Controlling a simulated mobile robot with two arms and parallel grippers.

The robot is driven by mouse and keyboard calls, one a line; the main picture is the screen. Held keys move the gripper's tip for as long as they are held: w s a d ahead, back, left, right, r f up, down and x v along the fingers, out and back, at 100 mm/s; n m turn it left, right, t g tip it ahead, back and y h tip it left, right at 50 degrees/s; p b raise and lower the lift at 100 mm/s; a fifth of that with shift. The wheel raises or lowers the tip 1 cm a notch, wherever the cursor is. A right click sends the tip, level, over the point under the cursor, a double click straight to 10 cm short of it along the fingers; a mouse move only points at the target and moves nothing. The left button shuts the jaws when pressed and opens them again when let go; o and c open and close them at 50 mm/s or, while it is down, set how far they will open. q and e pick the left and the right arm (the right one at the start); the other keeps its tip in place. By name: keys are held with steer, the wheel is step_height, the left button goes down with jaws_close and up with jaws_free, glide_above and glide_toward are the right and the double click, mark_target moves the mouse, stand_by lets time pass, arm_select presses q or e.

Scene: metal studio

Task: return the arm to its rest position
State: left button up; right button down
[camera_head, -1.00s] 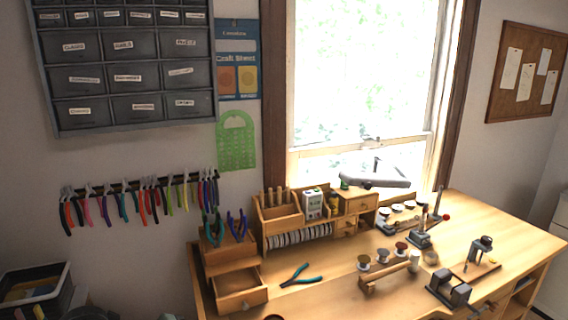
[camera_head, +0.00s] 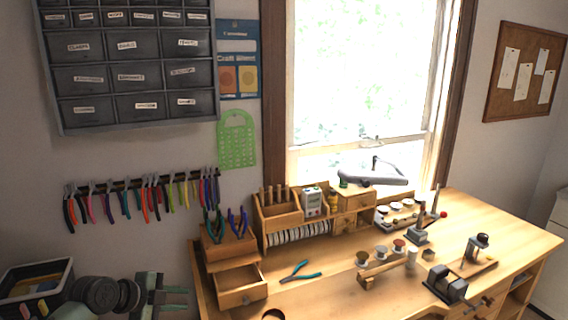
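My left gripper (camera_head: 184,299) shows at the bottom left, below the plier rack and left of the workbench. Its two fingers point right and stand apart with nothing between them. Part of my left arm (camera_head: 100,294) shows behind it, beside a dark bin. The gripper looks clear of the bench and its open drawer. My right gripper is not in view.
The wooden workbench (camera_head: 330,290) holds pliers (camera_head: 300,272), spools, a vise (camera_head: 446,286) and an organizer. A small drawer (camera_head: 241,290) stands open at its left end. A dark bin (camera_head: 36,285) is at the far left. Pliers hang on a wall rack (camera_head: 140,181).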

arm_select(q)
step_height(320, 180, down, 19)
steer(key=n+g+h, duration=0.1)
steer(key=n+g, duration=0.1)
steer(key=n, duration=0.6)
steer(key=w+a+n+t+y, duration=0.25)
steer(key=a+n+y, duration=0.25)
steer(key=a, duration=0.6)
steer(key=w+a+r+n+t+y, duration=0.5)
steer(key=w+a+r, duration=0.1)
steer(key=a+r, duration=0.15)
steer(key=s+d+f+g+h, duration=0.1)
steer(key=s+d+f+g, duration=0.3)
steer(key=s+f, duration=1)
steer(key=s+d+f+g+h, duration=0.1)
steer(key=s+d+f+g, duration=0.2)
steer(key=s+d+f, duration=0.8)
steer(key=s+d+f+g+b, duration=0.1)
steer(key=s+f, duration=0.5)
steer(key=s, duration=0.7)
steer(key=s+d+f+g+h, duration=0.1)
steer(key=s+f, duration=0.6)
steer(key=s, duration=0.7)
steer(key=s+d+f+g+b, duration=0.1)
steer(key=s+d+f+g, duration=0.2)
steer(key=s, duration=1.1)
step_height(320, 180, down, 4)
steer(key=shift+d+r+m+h+b, duration=0.1)
steer(key=shift+d+m+h+b, duration=0.25)
steer(key=shift+d, duration=0.6)
